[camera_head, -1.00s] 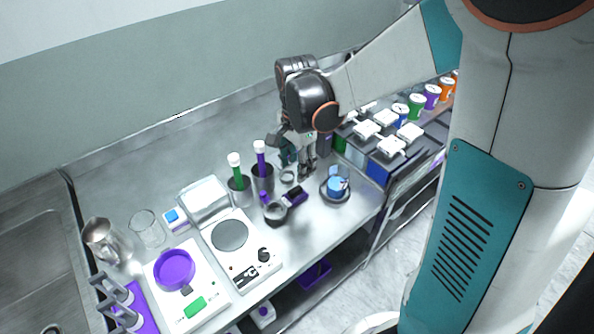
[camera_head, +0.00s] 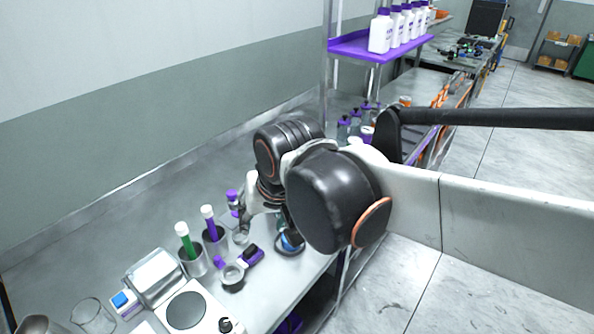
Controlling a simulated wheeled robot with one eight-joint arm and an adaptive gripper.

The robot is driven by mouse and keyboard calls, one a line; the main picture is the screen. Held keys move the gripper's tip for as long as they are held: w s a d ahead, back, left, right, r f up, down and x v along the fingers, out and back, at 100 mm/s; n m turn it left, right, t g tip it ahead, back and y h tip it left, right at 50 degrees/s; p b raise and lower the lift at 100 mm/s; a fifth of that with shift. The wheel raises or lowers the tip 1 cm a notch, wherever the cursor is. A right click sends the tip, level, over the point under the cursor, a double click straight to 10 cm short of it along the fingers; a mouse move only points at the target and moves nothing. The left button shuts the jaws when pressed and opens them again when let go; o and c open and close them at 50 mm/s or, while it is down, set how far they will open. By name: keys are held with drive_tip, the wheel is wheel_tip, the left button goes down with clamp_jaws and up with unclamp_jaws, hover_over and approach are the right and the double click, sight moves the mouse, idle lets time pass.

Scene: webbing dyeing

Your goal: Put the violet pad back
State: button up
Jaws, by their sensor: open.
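A small violet-and-black block (camera_head: 251,256) lies on the steel bench, right of a small grey ring-shaped cup (camera_head: 233,275). It looks like the violet pad, but I cannot be sure at this size. A smaller violet piece (camera_head: 220,262) is beside the cup.
Metal cups hold a green tube (camera_head: 185,238) and a violet tube (camera_head: 209,219) left of my gripper. A blue item in a dark dish (camera_head: 290,243) is to the right. A hotplate (camera_head: 187,310) is at front left. A violet shelf (camera_head: 375,47) bears white bottles.

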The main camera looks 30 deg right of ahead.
drive_tip(key=s+n, duration=0.1)
drive_tip(key=s+n+t, duration=0.2)
drive_tip(key=s+n, duration=0.1)
drive_tip(key=shift+r, duration=0.35)
idle(1.0)
